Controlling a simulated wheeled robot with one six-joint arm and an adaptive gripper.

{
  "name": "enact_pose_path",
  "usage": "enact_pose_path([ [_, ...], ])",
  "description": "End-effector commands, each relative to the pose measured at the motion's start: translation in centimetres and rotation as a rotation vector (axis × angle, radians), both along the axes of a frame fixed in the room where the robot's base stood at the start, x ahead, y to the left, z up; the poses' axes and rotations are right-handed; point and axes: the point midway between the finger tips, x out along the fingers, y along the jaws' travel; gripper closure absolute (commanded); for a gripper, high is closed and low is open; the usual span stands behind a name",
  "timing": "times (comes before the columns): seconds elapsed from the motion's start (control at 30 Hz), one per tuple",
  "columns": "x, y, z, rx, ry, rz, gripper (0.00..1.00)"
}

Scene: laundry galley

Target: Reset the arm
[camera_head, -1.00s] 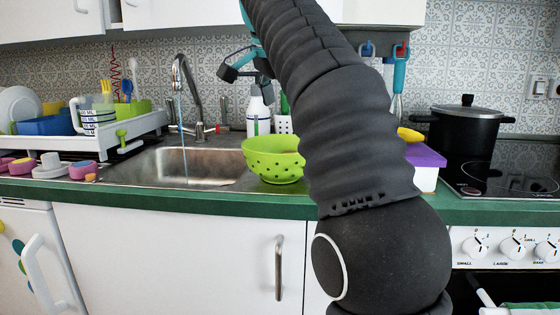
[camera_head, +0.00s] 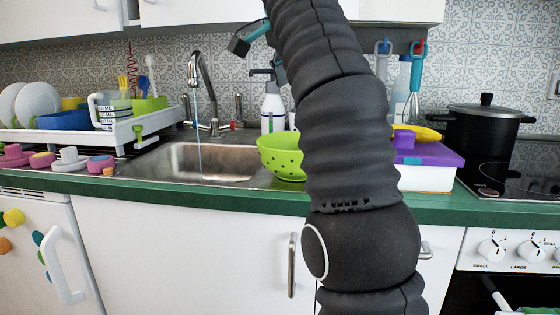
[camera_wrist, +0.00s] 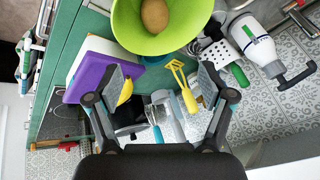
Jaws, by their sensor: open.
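My gripper (camera_wrist: 163,80) is open and empty in the wrist view, its two fingers spread apart above the counter things. In the head view only a small dark and teal part of the gripper (camera_head: 243,44) shows left of my arm, high above the sink; the rest is hidden behind the arm. My arm stands raised in front of the counter.
A green bowl (camera_head: 278,157) sits by the sink (camera_head: 205,165); the wrist view shows a brown roundish thing (camera_wrist: 155,15) in it. A soap bottle (camera_head: 272,108), purple-lidded box (camera_head: 430,178), black pot (camera_head: 482,137) and dish rack (camera_head: 95,138) line the counter. Upper cabinets hang above.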

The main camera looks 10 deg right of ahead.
Motion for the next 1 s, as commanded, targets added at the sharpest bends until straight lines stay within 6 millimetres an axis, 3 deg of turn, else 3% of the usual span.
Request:
enact_pose_path([
  [0.23, -1.3, -1.1, -0.9, -0.056, 0.030, 0.148, 0.19],
  [0.47, -3.7, -2.0, -4.1, -0.117, 0.061, 0.344, 0.19],
  [0.77, -8.3, -2.8, -11.0, -0.178, 0.089, 0.583, 0.19],
  [1.0, -13.0, -3.1, -18.6, -0.216, 0.098, 0.754, 0.19],
])
